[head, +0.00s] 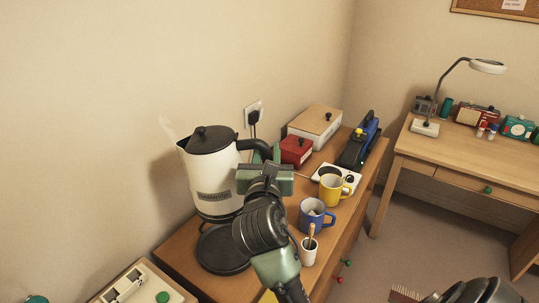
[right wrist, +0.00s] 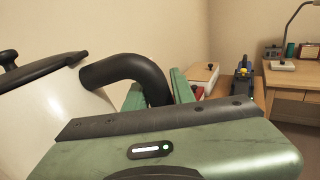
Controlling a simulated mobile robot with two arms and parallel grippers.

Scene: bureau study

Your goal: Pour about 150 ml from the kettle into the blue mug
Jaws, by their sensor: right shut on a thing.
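The white kettle (head: 211,172) with a black lid and black handle is at the left of the wooden bureau, held above its round black base (head: 222,250). It looks nearly upright, its spout toward the left wall. My right gripper (head: 270,158) is shut on the kettle's handle; the right wrist view shows the black handle (right wrist: 128,70) between the green fingers. The blue mug (head: 317,214) stands upright on the bureau, right of the kettle and gripper. Something small and pale shows inside it, too unclear to name.
A yellow mug (head: 333,190) stands just behind the blue mug, and a small white cup (head: 309,252) with a wooden stick stands in front. A red box (head: 296,151), a wooden-topped box (head: 315,122) and a blue-black device (head: 360,143) are farther back. A desk (head: 440,160) stands right.

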